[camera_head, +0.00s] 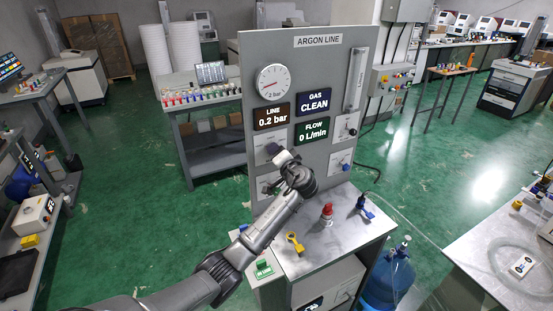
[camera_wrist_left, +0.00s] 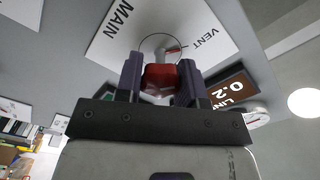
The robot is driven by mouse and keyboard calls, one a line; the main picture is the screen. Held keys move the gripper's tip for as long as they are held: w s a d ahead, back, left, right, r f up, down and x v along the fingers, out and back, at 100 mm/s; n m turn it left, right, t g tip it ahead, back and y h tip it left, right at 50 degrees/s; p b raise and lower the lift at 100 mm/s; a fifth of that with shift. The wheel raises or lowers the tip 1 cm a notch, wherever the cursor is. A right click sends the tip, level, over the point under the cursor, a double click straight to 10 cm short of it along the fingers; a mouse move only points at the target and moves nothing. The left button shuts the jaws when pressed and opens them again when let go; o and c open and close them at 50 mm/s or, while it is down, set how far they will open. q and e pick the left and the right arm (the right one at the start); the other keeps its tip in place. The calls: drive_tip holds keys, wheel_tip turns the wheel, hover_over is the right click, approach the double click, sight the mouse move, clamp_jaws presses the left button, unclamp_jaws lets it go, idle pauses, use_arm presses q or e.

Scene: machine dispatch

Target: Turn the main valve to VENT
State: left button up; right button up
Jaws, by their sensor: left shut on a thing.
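The main valve's red handle (camera_wrist_left: 160,75) sits between the two fingers of my left gripper (camera_wrist_left: 160,82) in the wrist view, and the gripper is shut on it. Behind it is a white plate (camera_wrist_left: 205,38) with the words MAIN and VENT. A shaft joins the handle to the plate. In the head view, my left gripper (camera_head: 276,153) is at the lower left of the grey ARGON LINE panel (camera_head: 345,40) and hides the handle. My right gripper is not in view.
The panel has a round gauge (camera_head: 273,82) and displays reading LINE 0.2 bar (camera_head: 271,116), GAS CLEAN (camera_head: 313,101) and FLOW 0 L/min (camera_head: 312,131). A red fitting (camera_head: 327,213), a blue-handled part (camera_head: 366,206) and a yellow part (camera_head: 294,242) are on the bench below.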

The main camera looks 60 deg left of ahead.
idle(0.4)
use_arm(q)
drive_tip(key=o, duration=0.9)
drive_tip(key=shift+d, duration=0.1)
drive_tip(key=d, duration=0.4)
drive_tip(key=s+d, duration=0.1)
drive_tip(key=d, duration=0.4)
drive_tip(key=d+b, duration=0.1)
drive_tip(key=d, duration=0.3)
drive_tip(key=shift+s+d, duration=0.2)
drive_tip(key=shift+d, duration=0.1)
